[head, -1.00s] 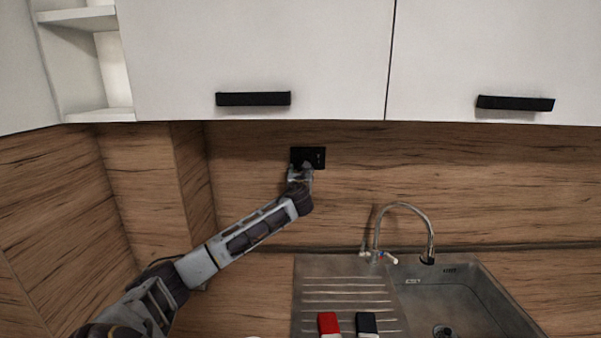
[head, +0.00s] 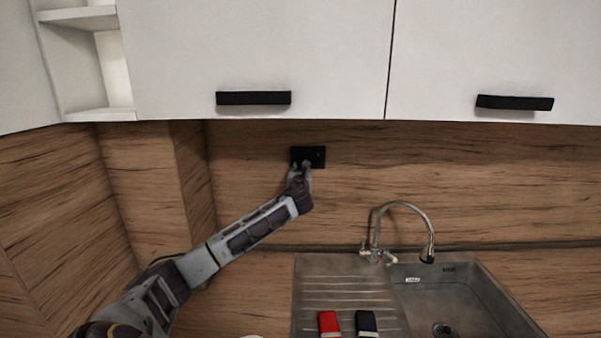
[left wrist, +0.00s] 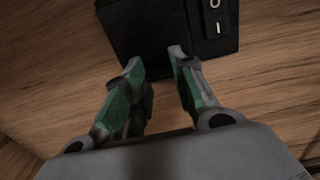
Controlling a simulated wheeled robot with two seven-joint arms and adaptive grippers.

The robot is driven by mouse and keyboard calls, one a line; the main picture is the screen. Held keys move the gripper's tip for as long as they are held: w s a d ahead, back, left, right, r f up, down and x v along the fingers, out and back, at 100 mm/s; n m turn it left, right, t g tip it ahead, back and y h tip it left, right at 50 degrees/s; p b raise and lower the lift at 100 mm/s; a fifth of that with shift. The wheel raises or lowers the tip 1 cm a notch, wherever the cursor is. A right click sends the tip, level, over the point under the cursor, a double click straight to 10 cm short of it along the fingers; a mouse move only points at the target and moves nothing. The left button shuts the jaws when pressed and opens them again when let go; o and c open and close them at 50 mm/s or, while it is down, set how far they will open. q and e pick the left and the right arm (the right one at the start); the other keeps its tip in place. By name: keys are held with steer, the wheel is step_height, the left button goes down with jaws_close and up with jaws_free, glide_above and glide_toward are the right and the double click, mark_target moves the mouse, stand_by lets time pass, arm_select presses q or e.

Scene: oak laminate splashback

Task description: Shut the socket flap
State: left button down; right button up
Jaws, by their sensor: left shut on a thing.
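The black socket unit (head: 318,155) is on the wood splashback under the left wall cabinet. In the left wrist view, its dark flap (left wrist: 145,25) fills the left part and a rocker switch (left wrist: 215,15) marked O and I is to the right. My left gripper (head: 299,166) is at the unit's lower left edge. How far the flap stands off the wall is hard to tell. My right gripper is out of view.
White wall cabinets with black handles (head: 253,98) hang just above the socket. A steel sink (head: 480,300) with a curved tap (head: 430,225) is at lower right. A red item (head: 328,322) and a dark item (head: 367,322) lie on the drainer. The splashback around the socket is clear.

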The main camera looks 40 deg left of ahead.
arm_select(q)
steer(key=c, duration=2.2)
jaws_free()
steer(key=o, duration=1)
steer(key=shift+o, duration=0.2)
steer(key=shift+f, duration=0.1)
steer(key=shift+s+d, duration=0.1)
steer(key=shift+r+p+v, duration=0.2)
steer(key=shift+p+v, duration=0.5)
steer(key=shift+v, duration=0.55)
steer(key=r+v, duration=0.2)
steer(key=v, duration=1.1)
steer(key=shift+f, duration=0.1)
